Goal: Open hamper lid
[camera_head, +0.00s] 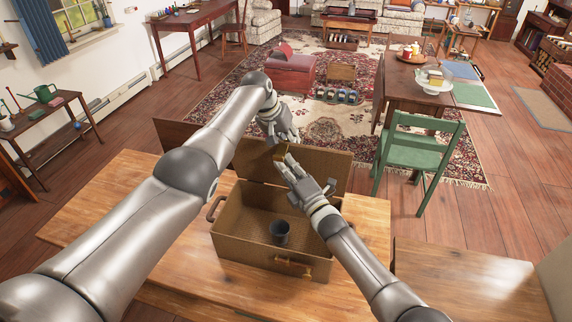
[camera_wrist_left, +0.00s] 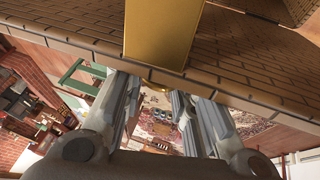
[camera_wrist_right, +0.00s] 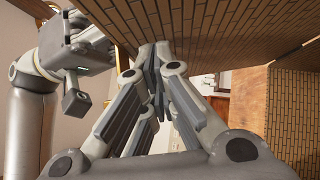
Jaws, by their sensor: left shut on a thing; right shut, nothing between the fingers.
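The brown wicker hamper (camera_head: 245,246) stands on a wooden table. Its lid (camera_head: 325,168) is raised, standing about upright at the back edge. A brass clasp (camera_wrist_left: 165,35) is at the lid's rim in the left wrist view. My left gripper (camera_head: 283,143) is at the top of the lid, shut on the lid near the clasp; its fingertips are partly hidden there. My right gripper (camera_head: 286,162) is shut and empty in front of the lid. In the right wrist view its fingertips are close to the lid's woven face (camera_wrist_right: 215,35); I cannot tell whether they touch.
A dark cup (camera_head: 280,233) is inside the hamper. The wooden table (camera_head: 90,215) has bare room at left; another wooden surface (camera_head: 460,285) lies at right.

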